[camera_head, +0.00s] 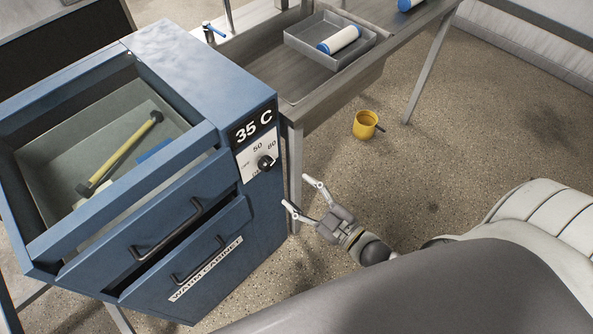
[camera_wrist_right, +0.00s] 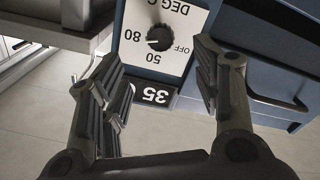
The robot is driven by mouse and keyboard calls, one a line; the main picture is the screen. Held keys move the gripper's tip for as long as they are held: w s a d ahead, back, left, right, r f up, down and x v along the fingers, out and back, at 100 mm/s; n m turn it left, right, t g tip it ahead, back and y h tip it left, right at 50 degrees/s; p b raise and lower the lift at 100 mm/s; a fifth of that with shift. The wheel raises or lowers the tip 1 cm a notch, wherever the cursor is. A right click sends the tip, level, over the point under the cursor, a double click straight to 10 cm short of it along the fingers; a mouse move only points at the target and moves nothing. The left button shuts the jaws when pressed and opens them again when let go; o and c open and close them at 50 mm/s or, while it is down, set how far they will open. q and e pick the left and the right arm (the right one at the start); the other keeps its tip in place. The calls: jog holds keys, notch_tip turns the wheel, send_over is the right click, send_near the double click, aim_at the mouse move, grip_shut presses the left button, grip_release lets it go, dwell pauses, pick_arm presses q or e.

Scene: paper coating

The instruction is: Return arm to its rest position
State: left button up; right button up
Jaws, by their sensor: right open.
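My right gripper (camera_head: 297,196) is open and empty in the head view. It is just right of the blue warm cabinet (camera_head: 185,65), apart from it, above the floor. Its two spread fingers also show in the right wrist view (camera_wrist_right: 165,90), with the cabinet's dial (camera_wrist_right: 159,37) and the upside-down 35 label (camera_wrist_right: 152,95) beyond them. My own arm runs from the gripper toward the lower right of the head view. My left gripper is not in view.
A metal bench with a grey tray (camera_head: 358,52) and a white-blue roller (camera_head: 340,39) stands behind. A yellow cup (camera_head: 364,125) is on the floor. Floor to the right is clear.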

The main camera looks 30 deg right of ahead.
jog(key=s+d+f+m+g+h, duration=0.1)
jog(key=s+f+m+g+h, duration=0.15)
jog(key=f, duration=0.65)
jog(key=s+d+f+m+g+h, duration=0.1)
jog(key=s+d+f+g, duration=0.2)
jog(key=f, duration=0.6)
jog(key=s+f+m+g+h, duration=0.1)
jog(key=s+f+g, duration=0.1)
jog(key=s+f, duration=0.5)
jog(key=s+f+m+g+h, duration=0.1)
jog(key=s+f+g, duration=0.7)
jog(key=s+f, duration=0.8)
jog(key=s+m, duration=0.1)
jog(key=s, duration=0.3)
jog(key=shift+d+f+m+h, duration=0.15)
jog(key=shift+d+m+h, duration=0.05)
jog(key=shift+m+h, duration=0.15)
